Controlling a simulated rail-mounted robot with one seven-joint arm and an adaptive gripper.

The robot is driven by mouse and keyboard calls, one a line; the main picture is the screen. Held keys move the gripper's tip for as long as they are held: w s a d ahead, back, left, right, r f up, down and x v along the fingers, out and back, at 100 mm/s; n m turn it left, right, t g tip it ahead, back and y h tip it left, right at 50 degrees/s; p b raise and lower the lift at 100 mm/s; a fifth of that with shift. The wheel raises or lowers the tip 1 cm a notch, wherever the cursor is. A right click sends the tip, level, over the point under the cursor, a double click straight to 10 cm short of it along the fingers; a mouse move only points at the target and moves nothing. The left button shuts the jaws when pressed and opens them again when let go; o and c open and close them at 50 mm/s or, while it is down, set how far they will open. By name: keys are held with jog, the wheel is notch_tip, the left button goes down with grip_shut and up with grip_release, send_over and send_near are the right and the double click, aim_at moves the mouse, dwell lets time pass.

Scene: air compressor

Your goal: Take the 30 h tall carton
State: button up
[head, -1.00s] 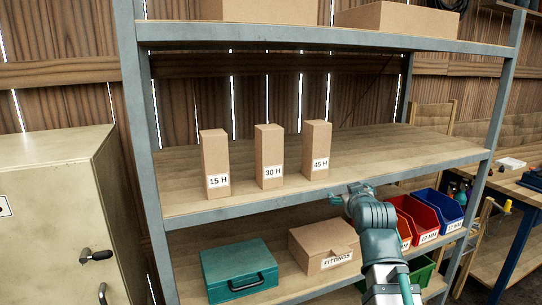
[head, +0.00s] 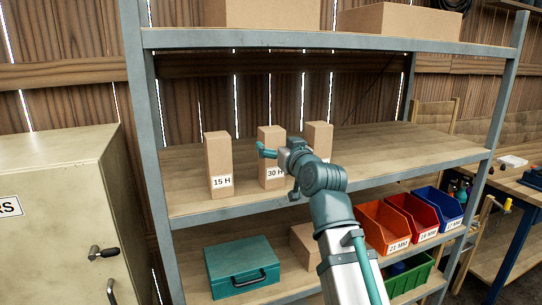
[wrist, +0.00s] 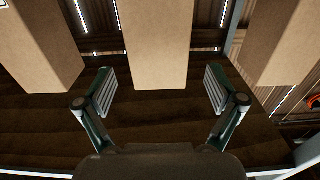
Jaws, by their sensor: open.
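The 30 H tall carton (head: 271,146) stands upright on the middle shelf (head: 400,160), between its two neighbours, its label partly covered by my arm. My gripper (head: 262,150) is in front of it in the head view. In the wrist view, my gripper (wrist: 160,92) is open, with one finger on each side of a plain tan carton (wrist: 157,40). This middle carton lies just beyond and between the fingertips, and nothing is gripped. Its label does not show there; from the head view it appears to be the 30 H one.
The 15 H carton (head: 219,160) stands to the left and the 45 H carton (head: 318,138) to the right, partly hidden by my arm. The upper shelf (head: 330,40) runs above. The middle shelf's right side is clear. Bins and a green case (head: 242,268) are below.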

jog(key=p+x, duration=0.2)
jog(key=x, duration=0.3)
jog(key=shift+w+f, duration=0.2)
jog(key=shift+w, duration=0.05)
jog(key=c, duration=1.7)
grip_shut()
jog(key=shift+r, duration=0.15)
